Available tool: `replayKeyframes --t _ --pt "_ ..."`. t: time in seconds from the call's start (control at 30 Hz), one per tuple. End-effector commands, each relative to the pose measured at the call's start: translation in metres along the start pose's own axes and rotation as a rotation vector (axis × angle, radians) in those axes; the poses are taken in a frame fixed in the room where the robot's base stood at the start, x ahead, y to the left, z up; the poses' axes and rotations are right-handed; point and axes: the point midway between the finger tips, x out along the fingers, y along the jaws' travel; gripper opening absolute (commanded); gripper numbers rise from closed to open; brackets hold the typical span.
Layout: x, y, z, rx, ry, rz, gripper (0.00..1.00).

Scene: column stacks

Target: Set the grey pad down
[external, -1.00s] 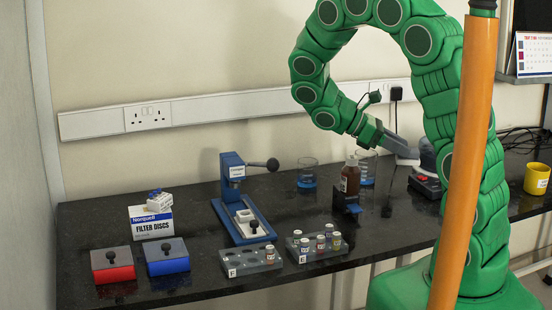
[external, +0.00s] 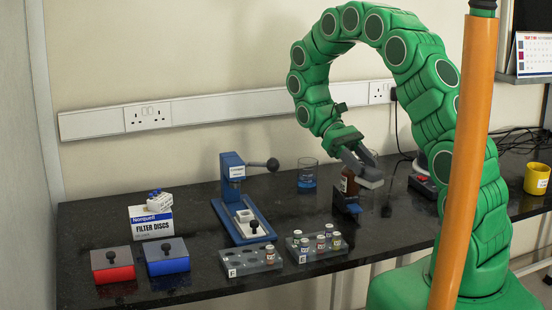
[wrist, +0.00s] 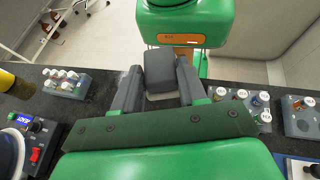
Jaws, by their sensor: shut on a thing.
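The grey pad (wrist: 160,68) is a small dark block with a paler lower part, held between my two gripper fingers in the wrist view. The pad appears clear of the bench surface. I cannot tell whether it touches the bottle.
A beaker (external: 307,176) is behind. The yellow mug (external: 537,179) is far right.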

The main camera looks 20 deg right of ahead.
Motion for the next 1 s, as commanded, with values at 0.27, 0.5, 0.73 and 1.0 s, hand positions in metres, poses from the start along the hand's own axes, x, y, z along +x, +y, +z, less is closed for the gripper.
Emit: replayKeyframes --t 0.27,0.5,0.73,1.0 --pt "-0.004 -0.007 -0.004 0.034 -0.002 -0.067 0.11" --pt "-0.006 -0.012 -0.006 0.056 -0.003 -0.115 0.11" --pt "-0.009 -0.018 -0.009 0.080 -0.004 -0.170 0.11" --pt "-0.015 -0.026 -0.012 0.121 -0.004 -0.253 0.11"
